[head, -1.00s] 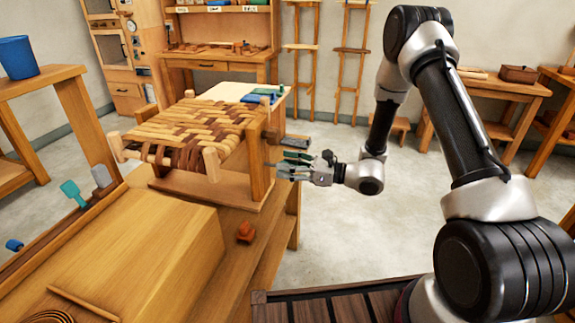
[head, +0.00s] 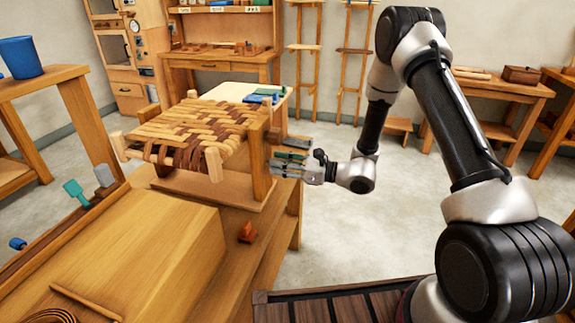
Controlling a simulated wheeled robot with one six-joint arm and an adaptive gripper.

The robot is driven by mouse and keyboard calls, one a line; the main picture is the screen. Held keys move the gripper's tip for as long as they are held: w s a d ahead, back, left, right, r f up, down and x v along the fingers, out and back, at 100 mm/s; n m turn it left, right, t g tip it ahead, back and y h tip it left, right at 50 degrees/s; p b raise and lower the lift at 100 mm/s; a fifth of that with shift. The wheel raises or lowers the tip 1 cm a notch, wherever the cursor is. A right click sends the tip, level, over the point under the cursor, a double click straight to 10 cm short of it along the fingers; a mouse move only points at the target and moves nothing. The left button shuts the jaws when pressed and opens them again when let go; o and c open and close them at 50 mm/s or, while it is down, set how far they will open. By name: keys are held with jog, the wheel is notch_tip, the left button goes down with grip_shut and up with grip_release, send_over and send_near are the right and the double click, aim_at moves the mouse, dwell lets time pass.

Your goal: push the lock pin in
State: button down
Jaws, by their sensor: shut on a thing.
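The woven bark seat (head: 190,130), a light and dark brown weave on a wooden frame, sits in a wooden stand on the bench. The stand's upright post (head: 261,160) rises at the seat's right side. My gripper (head: 275,168) is right of this post, level and pointing left, with its fingertips at or very near the post's right face. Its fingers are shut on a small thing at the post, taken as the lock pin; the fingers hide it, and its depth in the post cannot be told.
A small red-brown block (head: 247,232) lies on the bench (head: 215,275) in front of the stand. A teal tool (head: 75,192) and a grey one stand in the rack at left. Blue items lie on a pale board (head: 222,91) behind the seat. Open floor lies right of my gripper.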

jog(key=c, duration=1.1)
grip_release()
jog(key=shift+w+a, duration=0.1)
jog(key=shift+a, duration=0.1)
jog(key=shift+d, duration=0.1)
jog(key=v, duration=1.2)
jog(key=shift+f, duration=0.15)
